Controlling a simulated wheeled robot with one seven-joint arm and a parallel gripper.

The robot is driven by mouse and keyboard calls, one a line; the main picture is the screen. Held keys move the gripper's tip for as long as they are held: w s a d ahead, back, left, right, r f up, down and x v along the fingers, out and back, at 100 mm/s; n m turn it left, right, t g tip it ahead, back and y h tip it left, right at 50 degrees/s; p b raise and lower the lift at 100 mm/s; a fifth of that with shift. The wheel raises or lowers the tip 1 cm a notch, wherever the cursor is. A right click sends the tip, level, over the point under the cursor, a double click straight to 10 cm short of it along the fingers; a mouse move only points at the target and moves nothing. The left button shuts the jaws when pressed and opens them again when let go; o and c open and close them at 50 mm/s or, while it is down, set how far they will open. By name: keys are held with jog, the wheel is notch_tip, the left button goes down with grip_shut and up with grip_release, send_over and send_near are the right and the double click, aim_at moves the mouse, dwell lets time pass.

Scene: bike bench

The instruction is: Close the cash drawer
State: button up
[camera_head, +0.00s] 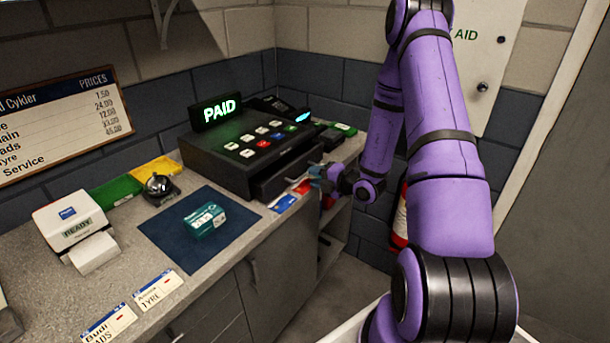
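The black cash register (243,147) stands at the back of the counter, with coloured keys and a lit green PAID sign (219,110) on top. Its cash drawer (287,174) sticks out at the front, toward the counter's front edge. My gripper (317,181) is at the right end of the drawer front, close to it. Whether it touches the drawer cannot be told. The fingers are small and partly merge with the things behind, so their opening is unclear.
Blue and red cards (283,203) lie below the drawer. A teal box (206,219) sits on a dark blue mat (165,236). A bell (159,187) and a receipt printer (72,226) stand left. A red extinguisher (400,220) is behind my arm.

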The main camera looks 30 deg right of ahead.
aim_at(305, 174)
jog(key=shift+x, duration=2.1)
grip_shut()
